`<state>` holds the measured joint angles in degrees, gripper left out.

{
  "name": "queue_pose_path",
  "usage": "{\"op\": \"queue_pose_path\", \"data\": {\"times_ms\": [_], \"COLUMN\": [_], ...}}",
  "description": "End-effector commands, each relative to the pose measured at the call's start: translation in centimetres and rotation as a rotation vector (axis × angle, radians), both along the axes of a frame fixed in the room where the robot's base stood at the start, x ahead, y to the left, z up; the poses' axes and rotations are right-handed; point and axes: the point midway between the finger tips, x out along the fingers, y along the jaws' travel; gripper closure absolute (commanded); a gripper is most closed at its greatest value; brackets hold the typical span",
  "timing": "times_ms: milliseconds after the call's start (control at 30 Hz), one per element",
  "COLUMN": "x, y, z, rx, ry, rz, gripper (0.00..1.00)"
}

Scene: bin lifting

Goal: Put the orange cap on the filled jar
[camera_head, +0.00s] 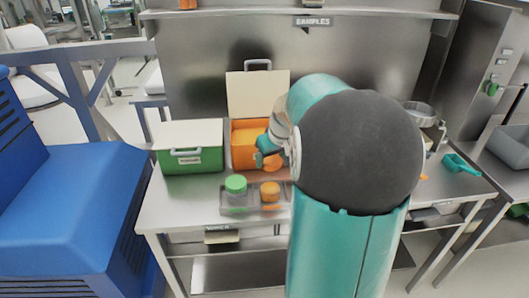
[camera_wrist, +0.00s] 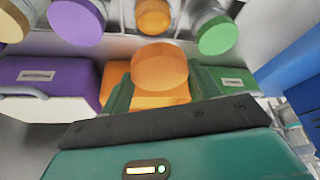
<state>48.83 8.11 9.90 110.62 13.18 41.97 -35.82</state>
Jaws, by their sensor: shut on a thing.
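The orange cap (camera_wrist: 160,68) is held in my gripper (camera_wrist: 150,92) in the wrist view, its round face toward the camera. In the head view my gripper (camera_head: 266,148) and the cap (camera_head: 273,163) are in front of the orange box, above and behind a jar (camera_head: 270,191) with orange at its top. That jar stands in a small grey tray, apart from the cap. In the wrist view a jar with orange (camera_wrist: 153,17) is at the top middle; whether it is open is hard to tell. My arm hides much of the bench.
A green-capped jar (camera_head: 236,186) stands left of the orange jar. Behind are a closed green box (camera_head: 190,158) and an open orange box (camera_head: 240,148). The wrist view shows a purple box (camera_wrist: 50,78) and purple-capped jar (camera_wrist: 76,22). A teal scoop (camera_head: 460,164) lies right.

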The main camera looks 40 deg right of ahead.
Motion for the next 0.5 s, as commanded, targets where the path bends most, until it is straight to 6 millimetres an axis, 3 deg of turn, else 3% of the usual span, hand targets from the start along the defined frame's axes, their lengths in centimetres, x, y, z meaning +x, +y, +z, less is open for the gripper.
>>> {"op": "queue_pose_path", "data": {"times_ms": [267, 500], "x": [-0.6, -0.9], "y": [0.0, 0.0], "z": [-0.7, -2.7], "rx": [0.000, 0.001], "ry": [0.000, 0.003], "rz": [0.000, -0.002], "gripper": [0.59, 0.59]}}
